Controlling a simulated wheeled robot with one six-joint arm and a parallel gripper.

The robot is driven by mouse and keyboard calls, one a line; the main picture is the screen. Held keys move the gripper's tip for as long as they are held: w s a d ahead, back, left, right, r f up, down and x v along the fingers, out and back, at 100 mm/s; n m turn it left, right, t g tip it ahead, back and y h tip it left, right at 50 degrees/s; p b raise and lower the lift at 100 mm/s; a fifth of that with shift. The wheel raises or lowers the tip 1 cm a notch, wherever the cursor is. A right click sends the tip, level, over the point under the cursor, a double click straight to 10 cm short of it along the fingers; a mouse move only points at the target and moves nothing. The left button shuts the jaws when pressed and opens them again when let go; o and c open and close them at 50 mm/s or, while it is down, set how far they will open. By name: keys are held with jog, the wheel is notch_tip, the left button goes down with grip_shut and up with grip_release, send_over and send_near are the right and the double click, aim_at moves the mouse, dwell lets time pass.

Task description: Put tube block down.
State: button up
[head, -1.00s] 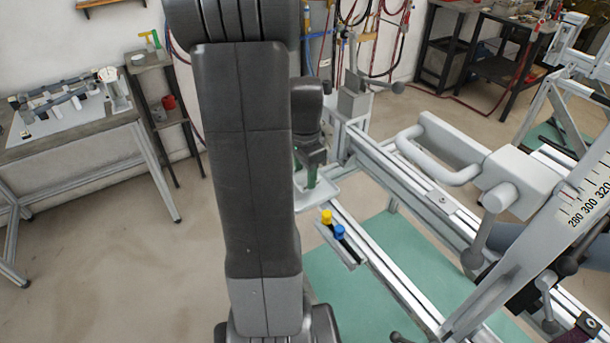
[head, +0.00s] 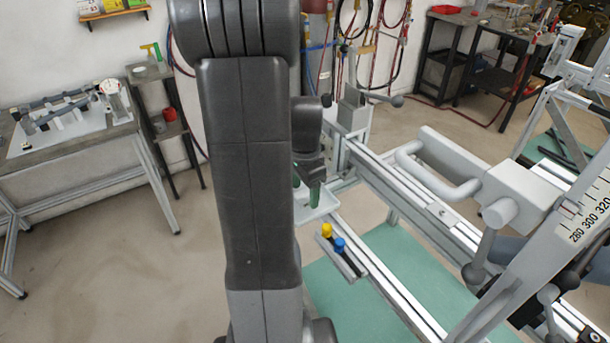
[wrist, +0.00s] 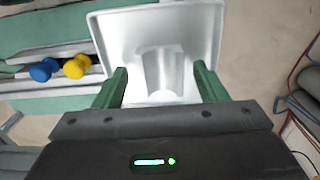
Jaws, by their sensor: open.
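The tube block (wrist: 162,73), a pale grey block with a curved groove, sits in a white tray (wrist: 108,28) in the wrist view. My gripper (wrist: 161,80) is open, with one green finger on each side of the block and a gap between each finger and it. In the head view my gripper (head: 308,184) is over the white tray (head: 318,208), partly hidden behind my arm. The block cannot be made out there.
A yellow-topped tool (head: 327,230) and a blue-topped tool (head: 339,244) stand in a small holder beside the tray. The frame jig's rails and a large clamp handle (head: 440,165) are to the right. A workbench (head: 70,145) is at the left.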

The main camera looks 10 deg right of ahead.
aim_at(305, 198)
notch_tip(305, 198, up, 12)
dwell(0.4)
